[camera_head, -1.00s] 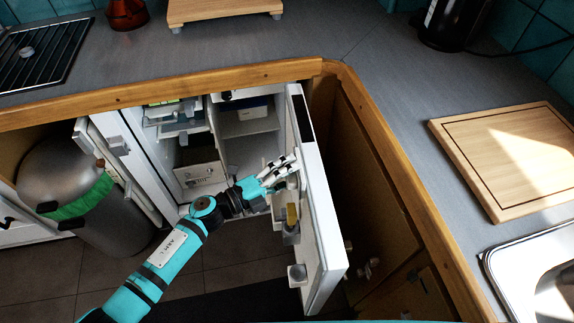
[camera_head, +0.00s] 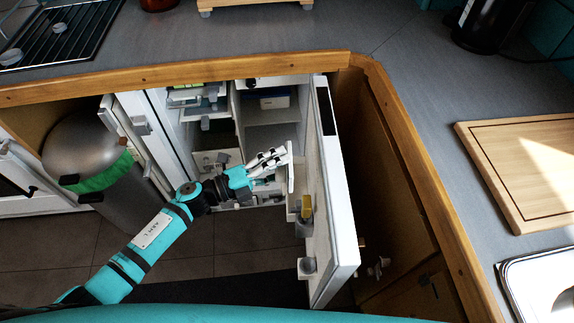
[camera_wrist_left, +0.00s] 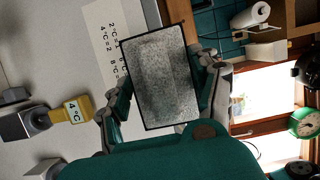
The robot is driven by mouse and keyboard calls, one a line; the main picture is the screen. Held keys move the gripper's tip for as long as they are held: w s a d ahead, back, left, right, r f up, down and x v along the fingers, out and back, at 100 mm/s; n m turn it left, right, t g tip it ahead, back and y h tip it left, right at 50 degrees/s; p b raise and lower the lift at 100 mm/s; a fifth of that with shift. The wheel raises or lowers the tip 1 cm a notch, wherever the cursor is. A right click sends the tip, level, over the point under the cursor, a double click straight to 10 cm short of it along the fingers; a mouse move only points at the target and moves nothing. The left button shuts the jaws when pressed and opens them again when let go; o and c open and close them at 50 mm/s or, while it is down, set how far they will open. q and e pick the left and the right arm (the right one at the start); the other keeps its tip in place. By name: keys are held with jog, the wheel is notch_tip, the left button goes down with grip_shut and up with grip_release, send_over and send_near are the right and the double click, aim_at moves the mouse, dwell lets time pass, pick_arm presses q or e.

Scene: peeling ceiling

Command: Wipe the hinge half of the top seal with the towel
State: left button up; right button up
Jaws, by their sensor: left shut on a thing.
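The small white fridge stands open under the worktop, and its door (camera_head: 338,190) swings out to the right. My left gripper (camera_head: 270,160) is in front of the open compartment, just left of the door's inner side. In the left wrist view the gripper (camera_wrist_left: 160,85) is shut on a grey speckled rectangular pad with a dark border, which I take as the towel (camera_wrist_left: 160,75). The door's inner face with printed temperatures (camera_wrist_left: 100,30) shows behind it. I cannot make out the top seal clearly. My right gripper is not in view.
A yellow-capped item marked 4°C (camera_wrist_left: 78,108) sits on the door's inner side. Inside the fridge are shelves and a blue-and-white box (camera_head: 275,101). A steel cylinder with a green band (camera_head: 95,165) stands to the left. The wooden worktop edge (camera_head: 180,75) runs above.

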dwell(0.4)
pick_arm(q)
jog(key=s+a+b, duration=0.1)
jog(key=a+b, duration=0.1)
jog(key=a, duration=1)
jog(key=shift+s, duration=0.15)
